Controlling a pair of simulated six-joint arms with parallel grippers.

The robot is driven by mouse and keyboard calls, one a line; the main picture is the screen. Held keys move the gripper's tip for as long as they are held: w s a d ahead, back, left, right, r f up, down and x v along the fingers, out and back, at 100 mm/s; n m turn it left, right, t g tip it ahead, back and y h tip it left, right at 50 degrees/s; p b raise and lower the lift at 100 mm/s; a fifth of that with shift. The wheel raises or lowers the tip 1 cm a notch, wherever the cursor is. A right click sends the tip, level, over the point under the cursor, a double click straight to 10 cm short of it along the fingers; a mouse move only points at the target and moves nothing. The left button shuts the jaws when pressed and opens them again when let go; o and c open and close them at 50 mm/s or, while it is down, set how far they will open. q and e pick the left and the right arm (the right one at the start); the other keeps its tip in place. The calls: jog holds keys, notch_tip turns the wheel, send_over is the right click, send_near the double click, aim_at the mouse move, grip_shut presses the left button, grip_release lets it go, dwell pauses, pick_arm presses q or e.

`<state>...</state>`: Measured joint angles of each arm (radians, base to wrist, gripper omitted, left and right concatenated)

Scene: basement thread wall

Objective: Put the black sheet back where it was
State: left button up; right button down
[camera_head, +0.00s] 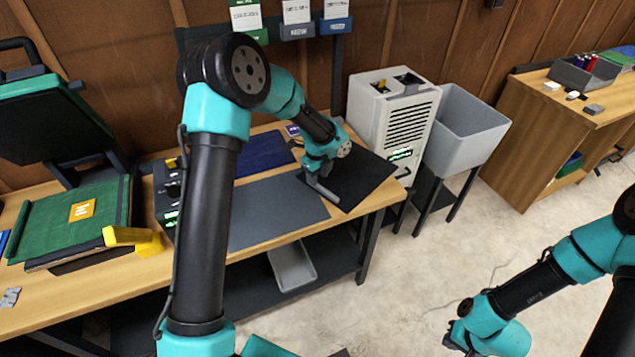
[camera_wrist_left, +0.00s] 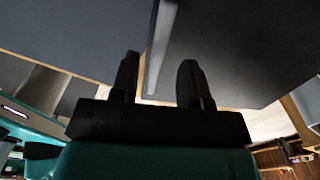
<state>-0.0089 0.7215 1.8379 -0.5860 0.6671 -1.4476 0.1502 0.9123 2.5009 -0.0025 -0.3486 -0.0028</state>
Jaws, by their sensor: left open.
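The black sheet (camera_head: 368,180) lies flat at the right end of the wooden workbench, its right corner at the bench edge. My left gripper (camera_head: 321,189) is open at the sheet's front left edge, where it borders a grey mat (camera_head: 275,212). In the left wrist view the two fingers of my left gripper (camera_wrist_left: 158,85) are apart. The black sheet (camera_wrist_left: 245,50) fills the upper right there, and a pale strip shows between the fingers. I cannot tell whether the fingers touch the sheet. My right gripper (camera_head: 458,338) is low at the right, over the floor, away from the bench.
A dark blue sheet (camera_head: 262,152) lies behind the grey mat. A green heat press (camera_head: 75,215) stands at the left. A white machine (camera_head: 395,115) and a grey bin (camera_head: 465,125) stand right of the bench. A grey tray (camera_head: 292,266) is on the lower shelf.

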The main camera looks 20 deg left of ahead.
pick_arm(q)
notch_tip(320, 180, up, 8)
dwell(0.9)
